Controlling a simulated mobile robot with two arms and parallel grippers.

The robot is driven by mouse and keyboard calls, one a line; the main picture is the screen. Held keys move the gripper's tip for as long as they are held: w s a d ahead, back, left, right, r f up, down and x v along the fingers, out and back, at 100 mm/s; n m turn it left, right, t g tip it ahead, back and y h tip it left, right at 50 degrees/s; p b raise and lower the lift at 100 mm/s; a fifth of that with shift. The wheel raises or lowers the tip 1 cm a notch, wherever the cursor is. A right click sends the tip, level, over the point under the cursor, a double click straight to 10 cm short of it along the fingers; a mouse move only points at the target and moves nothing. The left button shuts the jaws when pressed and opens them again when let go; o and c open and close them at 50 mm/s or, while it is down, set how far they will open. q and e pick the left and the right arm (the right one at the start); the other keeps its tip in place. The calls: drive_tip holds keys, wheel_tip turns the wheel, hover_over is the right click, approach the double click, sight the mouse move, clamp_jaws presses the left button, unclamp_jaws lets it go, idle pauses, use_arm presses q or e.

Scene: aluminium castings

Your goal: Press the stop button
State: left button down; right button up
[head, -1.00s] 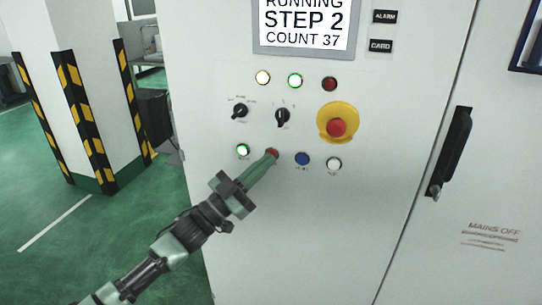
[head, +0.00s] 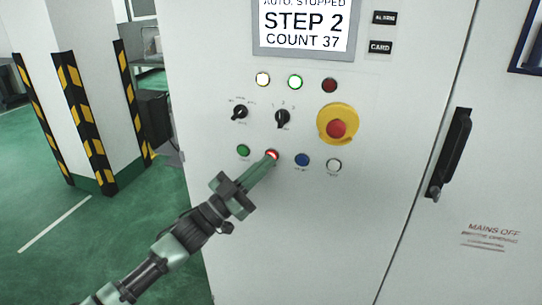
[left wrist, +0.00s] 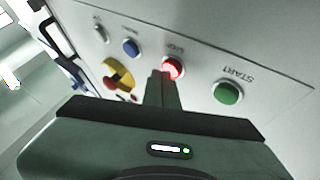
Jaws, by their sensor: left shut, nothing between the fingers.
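The red stop button (head: 272,154) is lit in the lower row on the cabinet front. It also glows in the left wrist view (left wrist: 173,69), with the label STOP beside it. My left gripper (head: 268,162) is shut and empty, its fingertips at the stop button's lower edge. I cannot tell whether they touch it. The green start button (head: 243,151) to its left is unlit. The screen (head: 303,26) reads AUTO. STOPPED, STEP 2, COUNT 37. My right gripper is not in view.
A blue button (head: 302,160) and a white button (head: 334,165) sit to the right. Above are two black selector knobs and a red emergency stop (head: 336,128) on a yellow plate. A black door handle (head: 453,152) stands out further right. A striped pillar (head: 85,110) stands at left.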

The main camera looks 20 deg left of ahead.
use_arm(q)
drive_tip(key=shift+s, duration=0.6)
drive_tip(key=s+p, duration=0.2)
drive_tip(key=s, duration=0.3)
drive_tip(key=shift+a+p, duration=0.15)
drive_tip(key=shift+p, duration=0.25)
drive_tip(key=shift+f, duration=0.1)
